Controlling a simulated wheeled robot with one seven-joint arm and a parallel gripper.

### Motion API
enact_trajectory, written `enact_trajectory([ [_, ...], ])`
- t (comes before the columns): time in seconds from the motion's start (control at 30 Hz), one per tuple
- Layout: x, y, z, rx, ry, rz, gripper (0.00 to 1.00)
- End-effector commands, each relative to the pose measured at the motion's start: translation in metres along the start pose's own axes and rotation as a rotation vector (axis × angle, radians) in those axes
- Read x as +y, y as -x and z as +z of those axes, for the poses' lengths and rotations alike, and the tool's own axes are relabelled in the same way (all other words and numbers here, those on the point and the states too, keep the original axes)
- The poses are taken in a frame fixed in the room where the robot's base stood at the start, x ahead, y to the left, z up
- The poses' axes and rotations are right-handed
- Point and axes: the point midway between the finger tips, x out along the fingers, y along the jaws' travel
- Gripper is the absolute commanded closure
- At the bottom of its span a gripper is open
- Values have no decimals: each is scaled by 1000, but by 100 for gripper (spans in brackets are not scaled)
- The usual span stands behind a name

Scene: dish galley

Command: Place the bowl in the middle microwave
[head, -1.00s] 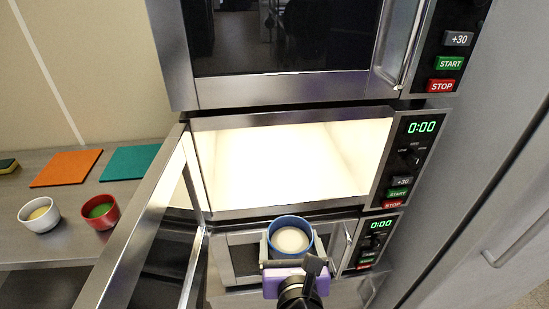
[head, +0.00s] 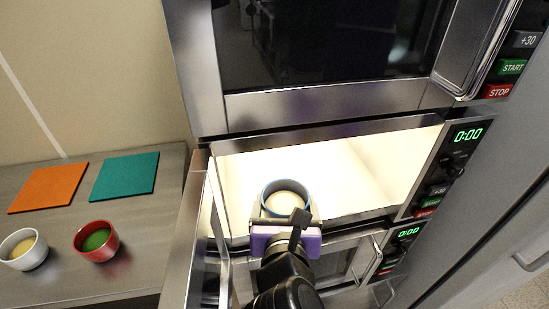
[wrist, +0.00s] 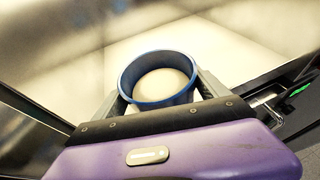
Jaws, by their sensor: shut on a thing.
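The blue-rimmed bowl (head: 286,197) with pale contents is held upright in my gripper (head: 286,212). The wrist view shows the bowl (wrist: 158,80) between the two fingers of my gripper (wrist: 160,92), which is shut on it. The middle microwave (head: 340,170) is open, lit and empty inside, with its door (head: 205,235) swung out to the left. In the head view the bowl overlaps the lower front of the lit opening; how far in it is I cannot tell exactly.
The upper microwave (head: 330,50) and the lower microwave (head: 345,262) are shut. On the counter (head: 110,275) at left stand a white bowl (head: 24,250) and a red bowl (head: 96,241), near an orange mat (head: 48,188) and a teal mat (head: 124,176).

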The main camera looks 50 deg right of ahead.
Motion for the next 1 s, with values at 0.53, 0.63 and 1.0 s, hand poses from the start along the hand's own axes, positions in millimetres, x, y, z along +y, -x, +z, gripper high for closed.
enact_trajectory([
  [0.53, 30, -105, 41, -3, -3, 0, 79],
  [0.63, 32, -112, 43, -3, -2, 0, 79],
  [1.0, 42, -152, 50, 0, 0, -1, 79],
])
